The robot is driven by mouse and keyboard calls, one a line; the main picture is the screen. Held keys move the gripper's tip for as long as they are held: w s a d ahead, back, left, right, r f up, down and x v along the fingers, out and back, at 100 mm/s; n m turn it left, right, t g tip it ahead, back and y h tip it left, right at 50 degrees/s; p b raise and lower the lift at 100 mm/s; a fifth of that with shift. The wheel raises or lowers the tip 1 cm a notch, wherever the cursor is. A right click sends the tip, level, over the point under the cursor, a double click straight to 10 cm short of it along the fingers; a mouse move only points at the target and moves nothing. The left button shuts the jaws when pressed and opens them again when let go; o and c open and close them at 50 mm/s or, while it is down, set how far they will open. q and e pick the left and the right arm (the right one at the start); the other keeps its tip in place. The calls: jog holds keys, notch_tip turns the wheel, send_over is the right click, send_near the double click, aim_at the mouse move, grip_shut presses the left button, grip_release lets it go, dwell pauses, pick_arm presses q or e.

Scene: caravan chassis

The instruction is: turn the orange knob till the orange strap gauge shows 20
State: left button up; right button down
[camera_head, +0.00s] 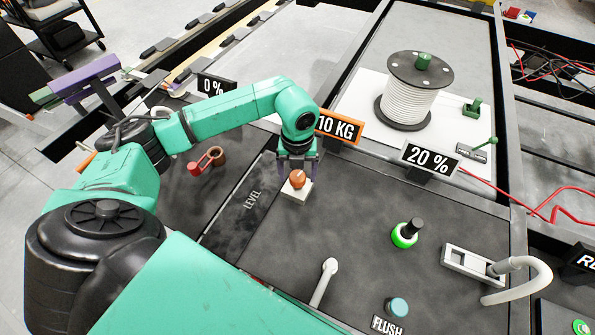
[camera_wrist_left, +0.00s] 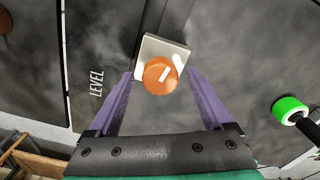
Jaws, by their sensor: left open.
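The orange knob (camera_head: 298,179) sits on a small pale square base (camera_head: 296,192) on the dark panel. It also shows in the left wrist view (camera_wrist_left: 160,76), with a white pointer line on its face. My left gripper (camera_head: 297,172) is over the knob, its purple fingers open and pointing down at it. In the left wrist view the fingertips (camera_wrist_left: 161,74) are on either side of the knob, with gaps visible; I cannot tell how deep they reach. The orange-framed strap gauge (camera_head: 340,128) reads 10 KG, its left edge partly hidden by my arm. My right gripper is not in view.
Signs reading 0 % (camera_head: 216,86) and 20 % (camera_head: 431,159) stand nearby. A green-ringed knob (camera_head: 405,235), a teal FLUSH button (camera_head: 397,307), a grey pipe lever (camera_head: 326,280) and a red crank (camera_head: 203,162) are around. A white cable spool (camera_head: 408,97) stands behind.

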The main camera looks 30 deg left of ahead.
pick_arm(q)
jog(key=shift+w, duration=0.1)
grip_shut()
jog(key=m+b, duration=0.3)
jog(key=shift+f+m, duration=0.1)
jog(key=shift+m, duration=0.3)
jog(key=shift+m+b, duration=1.1)
jog(key=shift+m, duration=0.8)
jog(key=shift+r, duration=0.2)
grip_release()
